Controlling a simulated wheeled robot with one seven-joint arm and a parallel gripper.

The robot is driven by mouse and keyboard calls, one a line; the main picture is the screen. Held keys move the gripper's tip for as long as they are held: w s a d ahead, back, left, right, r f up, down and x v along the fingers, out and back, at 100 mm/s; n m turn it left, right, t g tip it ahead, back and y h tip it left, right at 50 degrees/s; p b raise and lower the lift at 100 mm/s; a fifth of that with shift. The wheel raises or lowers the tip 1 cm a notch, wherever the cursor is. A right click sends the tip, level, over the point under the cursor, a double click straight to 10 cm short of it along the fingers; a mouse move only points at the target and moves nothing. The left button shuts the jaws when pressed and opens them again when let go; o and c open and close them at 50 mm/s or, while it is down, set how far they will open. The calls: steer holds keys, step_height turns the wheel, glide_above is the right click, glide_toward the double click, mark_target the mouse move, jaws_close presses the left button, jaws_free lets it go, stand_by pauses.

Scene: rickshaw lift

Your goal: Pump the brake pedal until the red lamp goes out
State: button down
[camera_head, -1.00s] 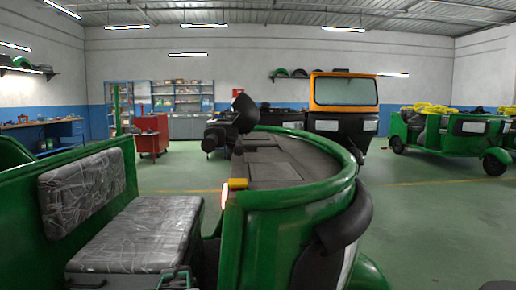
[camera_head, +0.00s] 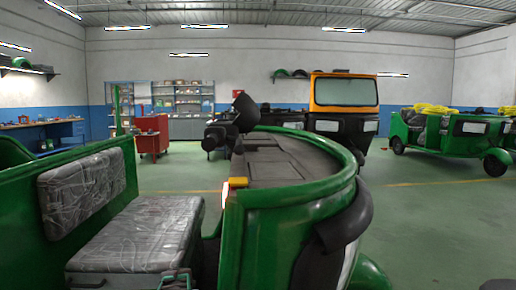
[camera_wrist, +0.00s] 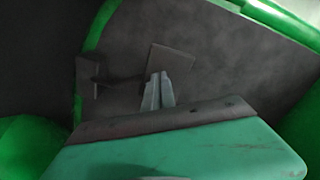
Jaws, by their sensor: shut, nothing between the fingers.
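In the wrist view my gripper (camera_wrist: 158,78) is shut and empty, its pale fingers pointing at a dark square pedal plate (camera_wrist: 177,59). The fingertips overlap the plate's lower left part in the picture; I cannot tell whether they touch it. A smaller dark plate (camera_wrist: 88,68) stands to the left, with a thin dark bar between the two. In the head view a red lamp (camera_head: 225,195) glows bright on the near edge of the green rickshaw (camera_head: 285,225), beside a small yellow block (camera_head: 238,182). My gripper and the pedals are hidden in the head view.
A green panel with a dark edge (camera_wrist: 180,150) fills the bottom of the wrist view, and green bodywork (camera_wrist: 285,20) borders the dark floor. A plastic-wrapped seat (camera_head: 140,230) is at the left of the head view. Other rickshaws (camera_head: 450,130) stand farther back, with clear floor between.

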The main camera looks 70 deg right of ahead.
steer(key=shift+s+f+b, duration=0.25)
steer(key=shift+f+b, duration=0.05)
steer(key=shift+f, duration=0.75)
steer(key=shift+r, duration=0.15)
step_height(320, 180, up, 8)
steer(key=p, duration=0.6)
steer(key=shift+w+r+p, duration=0.1)
steer(key=shift+w+p, duration=0.05)
steer(key=shift+p, duration=0.2)
stand_by(0.4)
